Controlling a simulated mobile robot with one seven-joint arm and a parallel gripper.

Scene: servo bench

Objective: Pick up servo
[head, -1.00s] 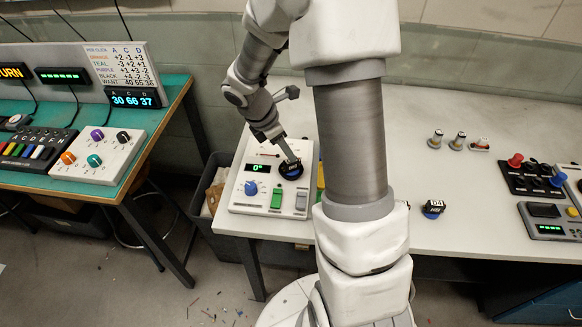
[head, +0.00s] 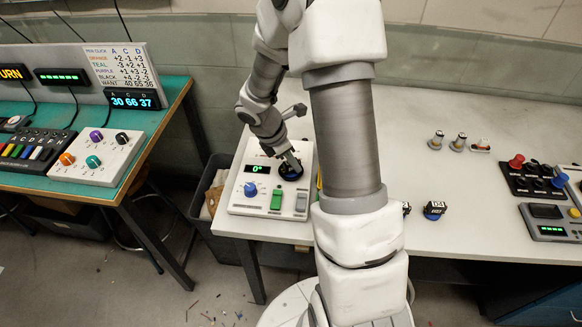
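The white test box (head: 238,207) has a blue knob, a green switch and a grey switch. A black panel with red and blue knobs (head: 530,181) is at right. A dark bin (head: 208,180) stands left of the bench.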

